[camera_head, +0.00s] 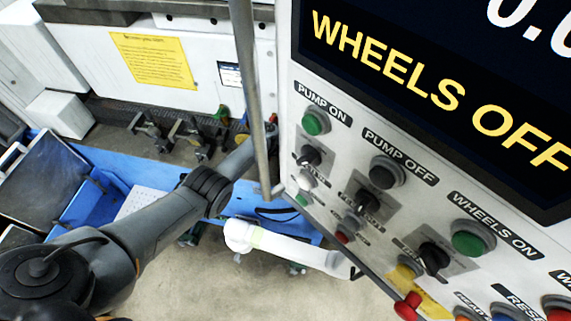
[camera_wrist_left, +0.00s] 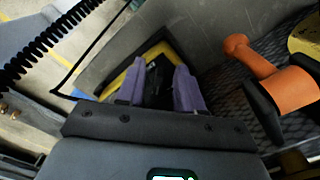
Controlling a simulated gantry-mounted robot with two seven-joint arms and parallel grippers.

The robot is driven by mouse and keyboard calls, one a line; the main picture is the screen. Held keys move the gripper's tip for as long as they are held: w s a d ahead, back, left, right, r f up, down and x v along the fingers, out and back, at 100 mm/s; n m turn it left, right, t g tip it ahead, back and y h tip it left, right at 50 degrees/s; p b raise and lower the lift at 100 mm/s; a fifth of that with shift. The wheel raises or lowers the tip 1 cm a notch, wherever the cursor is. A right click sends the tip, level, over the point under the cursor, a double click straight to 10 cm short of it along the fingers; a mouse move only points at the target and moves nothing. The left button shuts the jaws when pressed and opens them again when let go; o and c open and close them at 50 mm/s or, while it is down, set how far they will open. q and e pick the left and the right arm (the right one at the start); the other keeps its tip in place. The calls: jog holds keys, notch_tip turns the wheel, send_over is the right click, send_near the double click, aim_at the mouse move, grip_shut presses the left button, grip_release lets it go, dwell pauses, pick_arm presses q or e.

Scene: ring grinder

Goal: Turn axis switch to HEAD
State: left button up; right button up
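The tilted control panel (camera_head: 330,115) fills the right of the head view. It carries three black rotary switches: an upper one (camera_head: 310,155), a middle one (camera_head: 368,201) and a lower one (camera_head: 432,258). Their small labels are too blurred to read, so I cannot tell which is the axis switch or where it points. My left arm reaches in from the left; its far end passes behind a metal pole, and its gripper is not clear there. In the left wrist view my left gripper (camera_wrist_left: 157,92) has its purple fingers apart, with a dark, yellow-edged surface beyond. My right gripper is not in view.
The panel also has a green PUMP ON button (camera_head: 315,122), a dark PUMP OFF button (camera_head: 385,172) and a green WHEELS ON button (camera_head: 473,238). The upright metal pole (camera_head: 250,75) stands left of the panel. An orange handle (camera_wrist_left: 262,70) is right of my gripper in the wrist view.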

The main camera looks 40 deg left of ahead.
pick_arm(q)
notch_tip(320, 180, up, 10)
jog(key=p, duration=0.3)
jog(key=shift+r, duration=0.25)
jog(key=shift+s, duration=0.1)
